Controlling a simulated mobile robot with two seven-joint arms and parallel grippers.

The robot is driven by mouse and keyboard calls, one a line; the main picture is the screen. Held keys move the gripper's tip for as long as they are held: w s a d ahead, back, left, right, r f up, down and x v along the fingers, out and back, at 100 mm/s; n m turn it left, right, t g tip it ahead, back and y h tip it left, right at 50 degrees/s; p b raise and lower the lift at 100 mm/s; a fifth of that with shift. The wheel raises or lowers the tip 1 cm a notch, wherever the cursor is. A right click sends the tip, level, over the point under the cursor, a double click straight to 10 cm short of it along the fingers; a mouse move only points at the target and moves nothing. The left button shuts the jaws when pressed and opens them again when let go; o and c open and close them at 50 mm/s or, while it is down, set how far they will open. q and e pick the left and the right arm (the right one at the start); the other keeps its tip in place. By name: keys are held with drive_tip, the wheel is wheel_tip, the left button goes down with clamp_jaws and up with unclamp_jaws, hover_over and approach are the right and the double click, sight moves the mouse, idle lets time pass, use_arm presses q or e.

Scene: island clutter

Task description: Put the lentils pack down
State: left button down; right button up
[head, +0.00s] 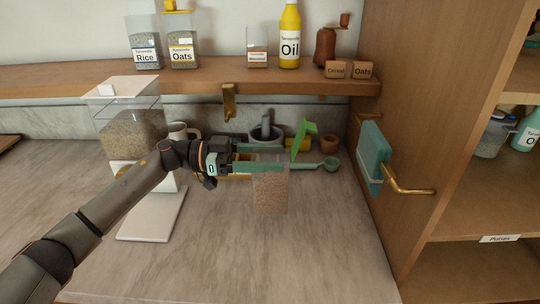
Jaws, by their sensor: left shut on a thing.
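The lentils pack (271,190) is a clear, upright pack with brownish contents, in the middle of the head view. My left gripper (278,158) reaches in from the left and is shut on the upper part of the pack. The gripper fingers hide part of the pack's top. The pack is over the marble counter (310,250); I cannot tell whether its bottom touches the counter. My right gripper is not in view.
A clear dispenser (132,135) stands on the left by a white board (148,222). Behind the pack are a mortar (265,135), a green scoop (305,137) and a ladle (330,164). A cabinet side with a towel (374,155) bounds the right. The front counter is clear.

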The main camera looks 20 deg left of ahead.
sight(268, 191)
use_arm(q)
drive_tip(key=shift+a+r+p, duration=0.1)
drive_tip(key=shift+a+p, duration=0.1)
drive_tip(key=shift+p, duration=0.4)
drive_tip(key=shift+f+b, duration=1.7)
drive_tip(key=shift+f, duration=2.25)
drive_tip(key=shift+p, duration=0.45)
drive_tip(key=shift+p, duration=0.65)
drive_tip(key=shift+f+b, duration=0.35)
drive_tip(key=shift+f, duration=0.4)
drive_tip(key=shift+c, duration=0.2)
unclamp_jaws()
